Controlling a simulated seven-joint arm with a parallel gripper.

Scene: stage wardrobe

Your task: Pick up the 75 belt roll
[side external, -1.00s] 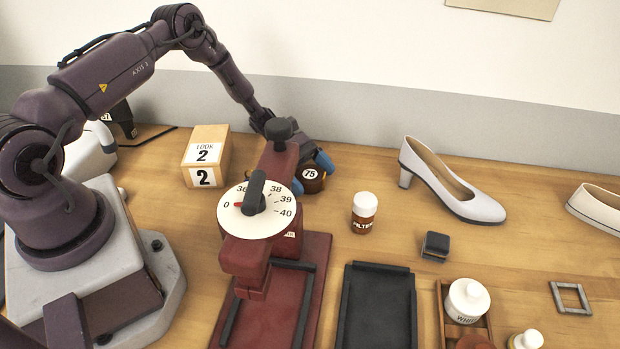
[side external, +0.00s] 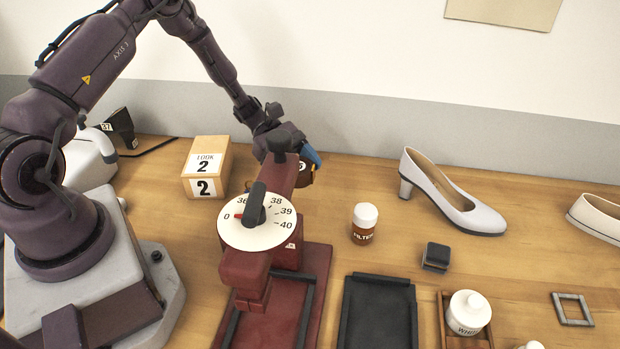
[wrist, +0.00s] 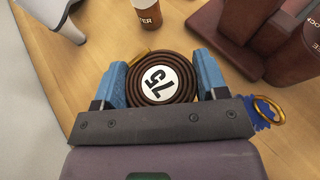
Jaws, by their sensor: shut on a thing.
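In the side external view my gripper (side external: 305,160) is behind the red device with the dial, and only part of the belt roll (side external: 305,175) shows past that device. The roll appears raised off the table there.
The red dial device (side external: 255,220) stands in front of my gripper. A box marked 2 (side external: 205,170) is to the left. A filter bottle (side external: 364,223), a grey shoe (side external: 450,195), a small dark block (side external: 436,257) and a black tray (side external: 378,278) are to the right.

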